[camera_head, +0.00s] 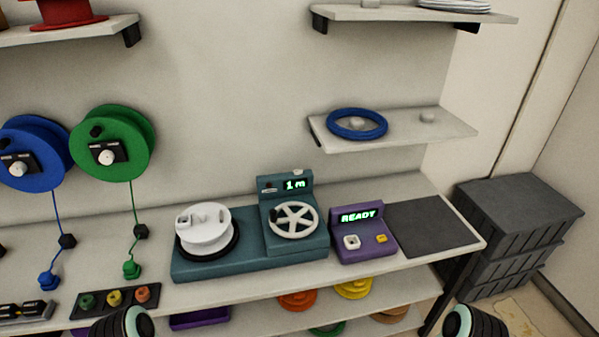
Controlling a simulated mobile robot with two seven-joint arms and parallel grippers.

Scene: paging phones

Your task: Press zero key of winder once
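The winder (250,252) is a teal machine on the bench. It has a white reel (205,230) on its left part and a pale spoked wheel (293,220) on its right part. Its small display (295,185) reads "1 m" in green. A small pale key (298,172) sits on top of the display housing. Another small dark control (268,186) is left of the display. I cannot read any label on either, so I cannot tell which is the zero key. Only dark rounded parts of my two arms show at the bottom edge. No gripper fingers show.
A purple box (366,247) reading "READY", with a white and a yellow button, stands right of the winder. A dark mat (430,226) lies farther right. Blue (30,150) and green (112,142) reels hang at left. A shelf (410,134) is above.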

